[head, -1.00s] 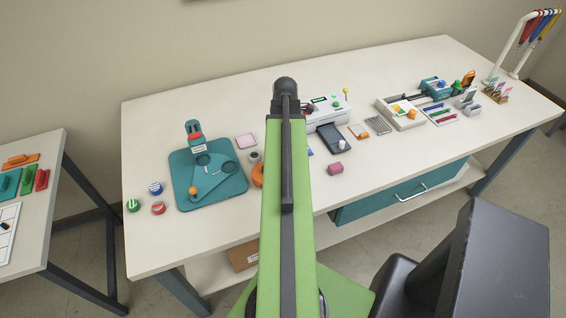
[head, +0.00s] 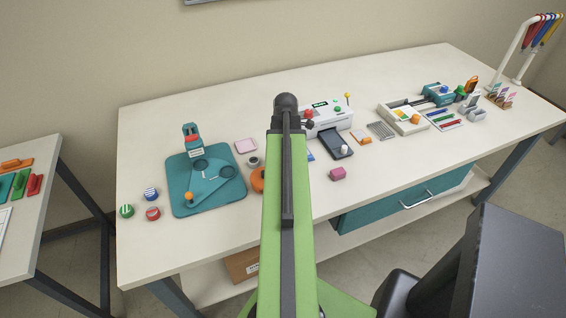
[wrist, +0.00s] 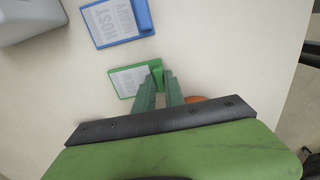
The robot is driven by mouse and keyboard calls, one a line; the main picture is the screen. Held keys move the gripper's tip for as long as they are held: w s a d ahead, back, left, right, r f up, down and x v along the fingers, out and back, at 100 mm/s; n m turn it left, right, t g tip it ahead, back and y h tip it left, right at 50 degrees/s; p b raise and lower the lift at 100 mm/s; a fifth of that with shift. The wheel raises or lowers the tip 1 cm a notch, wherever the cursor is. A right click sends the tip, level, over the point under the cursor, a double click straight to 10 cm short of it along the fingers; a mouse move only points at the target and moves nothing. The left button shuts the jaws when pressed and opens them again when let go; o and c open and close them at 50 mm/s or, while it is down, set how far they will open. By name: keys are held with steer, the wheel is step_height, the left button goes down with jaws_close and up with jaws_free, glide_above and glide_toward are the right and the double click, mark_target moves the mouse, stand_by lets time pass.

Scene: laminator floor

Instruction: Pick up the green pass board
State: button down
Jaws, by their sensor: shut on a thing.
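The green pass board (wrist: 130,80) is a small flat board with a green edge and a pale printed label, in the middle of the wrist view. My gripper (wrist: 163,82) has its green fingers shut on the board's right edge. Whether the board touches the table is hard to tell. In the head view my own arm hides the gripper and the green board.
A blue board (wrist: 118,20) with a pale label lies beyond the green one. A grey-white machine (wrist: 28,18) is at upper left. An orange round thing (wrist: 196,99) shows partly behind the fingers. In the head view, a teal mat (head: 180,205) lies left of my arm.

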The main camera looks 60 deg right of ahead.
steer(key=shift+r, duration=0.1)
stand_by(0.3)
step_height(320, 180, up, 5)
steer(key=p, duration=0.4)
steer(key=shift+f+p, duration=0.2)
steer(key=shift+p, duration=0.2)
steer(key=s+d+r+p, duration=0.2)
steer(key=s, duration=0.3)
steer(key=s+d+r+p, duration=0.2)
steer(key=s+r+p, duration=0.1)
steer(key=s, duration=0.2)
steer(key=shift+s+d+r, duration=0.25)
steer(key=shift+s+d, duration=0.1)
steer(key=shift+d, duration=0.05)
